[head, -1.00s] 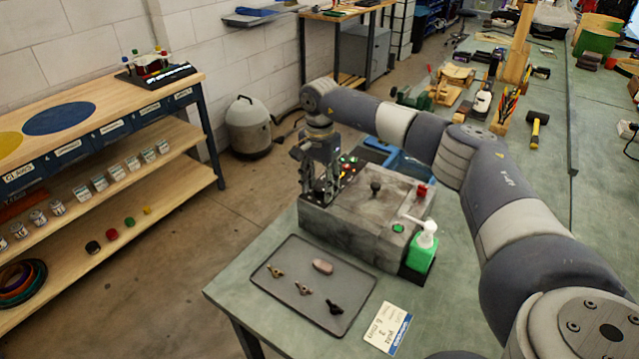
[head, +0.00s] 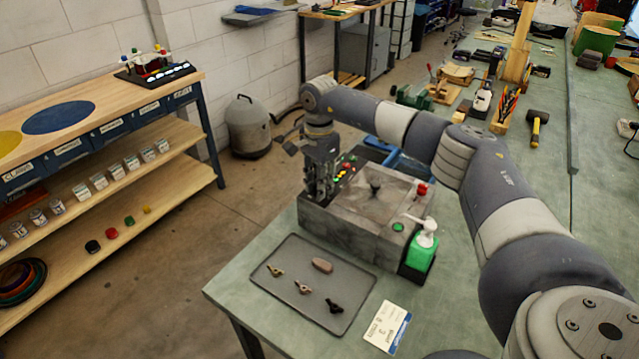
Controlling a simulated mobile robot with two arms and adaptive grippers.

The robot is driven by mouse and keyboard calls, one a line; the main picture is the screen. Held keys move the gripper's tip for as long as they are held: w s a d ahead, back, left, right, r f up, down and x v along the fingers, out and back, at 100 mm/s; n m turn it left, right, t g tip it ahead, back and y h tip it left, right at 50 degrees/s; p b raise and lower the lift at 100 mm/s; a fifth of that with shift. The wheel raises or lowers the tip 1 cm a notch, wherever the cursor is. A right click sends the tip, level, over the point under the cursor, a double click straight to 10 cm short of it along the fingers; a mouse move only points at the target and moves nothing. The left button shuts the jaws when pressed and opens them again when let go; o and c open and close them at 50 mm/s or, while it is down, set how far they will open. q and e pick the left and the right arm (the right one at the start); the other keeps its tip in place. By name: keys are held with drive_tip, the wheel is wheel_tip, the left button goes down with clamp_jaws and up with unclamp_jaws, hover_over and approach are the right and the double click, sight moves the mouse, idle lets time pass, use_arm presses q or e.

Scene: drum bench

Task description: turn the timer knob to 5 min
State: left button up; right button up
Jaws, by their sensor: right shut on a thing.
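The grey drum machine (head: 355,238) stands on the green bench, with a black knob-topped lever on its lid, a red button (head: 422,189) and a green button (head: 398,227). Lit coloured buttons (head: 347,170) show at its back left. My right gripper (head: 320,196) points down at the left end of the machine's top. Its fingers are close together there, shut on what seems to be the timer knob. The fingers hide the knob and its dial marks, so I cannot read its setting. My left gripper is not in view.
A dark tray (head: 275,305) with several small parts lies in front of the machine. A green pump bottle (head: 421,250) stands at its right front corner. A printed card (head: 387,327) lies near the tray. My right arm spans the bench's right side.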

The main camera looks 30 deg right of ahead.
drive_tip(key=m, duration=0.5)
drive_tip(key=shift+r+m, duration=0.1)
drive_tip(key=shift+m, duration=0.2)
drive_tip(key=m, duration=0.5)
drive_tip(key=m+p, duration=0.1)
drive_tip(key=m, duration=0.4)
drive_tip(key=shift+r+m, duration=0.1)
drive_tip(key=shift+m, duration=0.3)
drive_tip(key=m, duration=0.4)
drive_tip(key=shift+w+m, duration=0.1)
drive_tip(key=shift+m, duration=0.3)
drive_tip(key=o, duration=0.9)
drive_tip(key=shift+o, duration=0.9)
wheel_tip(320, 180, up, 12)
